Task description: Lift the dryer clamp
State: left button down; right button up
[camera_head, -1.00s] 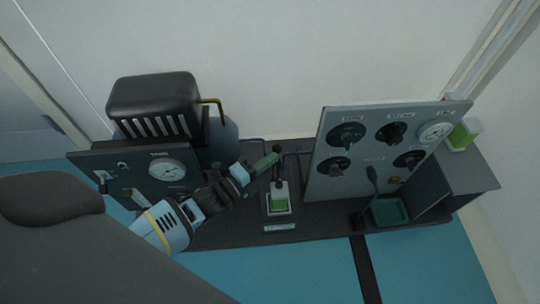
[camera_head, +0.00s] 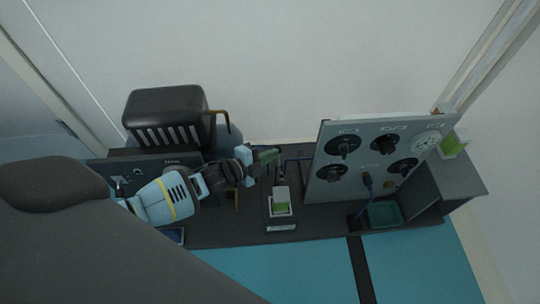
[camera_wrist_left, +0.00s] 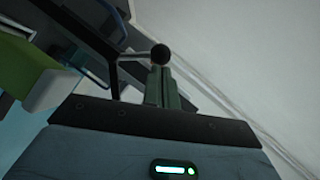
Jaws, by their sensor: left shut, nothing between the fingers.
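The dryer clamp shows in the left wrist view as a black ball knob (camera_wrist_left: 160,54) on a thin dark rod, just past my fingertips. In the head view its lever (camera_head: 279,173) stands behind the green-and-white block (camera_head: 281,201) on the small dryer stand; its top is hard to make out beside my fingers. My left gripper (camera_head: 271,155) has green fingers, shut and empty, at the upper end of the lever. In the left wrist view the left gripper (camera_wrist_left: 160,74) lies just below the knob; I cannot tell whether they touch. My right gripper is not in view.
A black compressor (camera_head: 168,110) stands left of the stand, partly behind my left arm. A grey panel with dials and knobs (camera_head: 350,185) stands close on the right. A green tray (camera_head: 385,214) lies by the panel's foot. Thin pipes run behind the stand.

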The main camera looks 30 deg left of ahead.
pick_arm(q)
jog(key=shift+w, duration=0.1)
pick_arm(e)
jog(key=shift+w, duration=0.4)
pick_arm(q)
jog(key=shift+r, duration=0.1)
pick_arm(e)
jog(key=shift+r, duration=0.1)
